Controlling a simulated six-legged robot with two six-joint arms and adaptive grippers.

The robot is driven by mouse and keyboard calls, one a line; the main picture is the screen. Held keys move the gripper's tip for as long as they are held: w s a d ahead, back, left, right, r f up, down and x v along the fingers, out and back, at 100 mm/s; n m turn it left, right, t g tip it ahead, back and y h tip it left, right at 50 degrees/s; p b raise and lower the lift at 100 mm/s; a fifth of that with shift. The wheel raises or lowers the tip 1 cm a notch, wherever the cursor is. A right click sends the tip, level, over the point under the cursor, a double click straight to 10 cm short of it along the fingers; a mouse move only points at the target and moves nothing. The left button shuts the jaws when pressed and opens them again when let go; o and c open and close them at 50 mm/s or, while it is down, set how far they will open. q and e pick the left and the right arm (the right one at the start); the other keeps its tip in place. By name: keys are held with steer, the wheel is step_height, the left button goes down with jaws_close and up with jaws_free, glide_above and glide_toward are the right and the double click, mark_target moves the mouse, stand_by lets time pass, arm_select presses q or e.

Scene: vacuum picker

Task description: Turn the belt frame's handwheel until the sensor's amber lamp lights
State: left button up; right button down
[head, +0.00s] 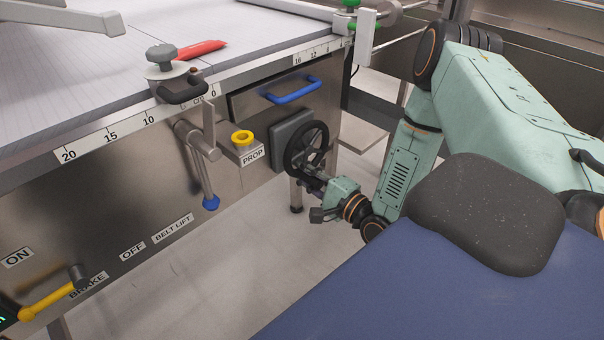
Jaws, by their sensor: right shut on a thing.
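The black spoked handwheel (289,150) stands on a grey square housing on the front of the steel belt frame (240,182), below the blue-handled drawer. My right gripper (309,174) reaches in from the right and is shut on the handwheel at its lower rim; the exact hold is small and partly hidden. A pale grey block (366,40) on a rod with green knobs stands at the belt's far corner; it may be the sensor. I see no lit amber lamp. My left gripper is out of view.
A drawer with a blue handle (293,92) is above the wheel. A yellow brake lever (48,300) is lower left. The floor below is clear.

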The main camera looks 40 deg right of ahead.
mark_target(319, 186)
steer(key=shift+s+a+f+m, duration=0.2)
steer(key=shift+a+f+m, duration=0.05)
steer(key=shift+a+m, duration=0.15)
steer(key=c, duration=1.6)
jaws_free()
steer(key=o, duration=0.4)
steer(key=shift+w+r, duration=0.1)
steer(key=shift+r, duration=0.05)
steer(key=shift+d, duration=0.1)
steer(key=shift+s+d, duration=0.15)
steer(key=shift+s, duration=1.7)
steer(key=shift+s+d, duration=0.1)
steer(key=shift+s, duration=1.75)
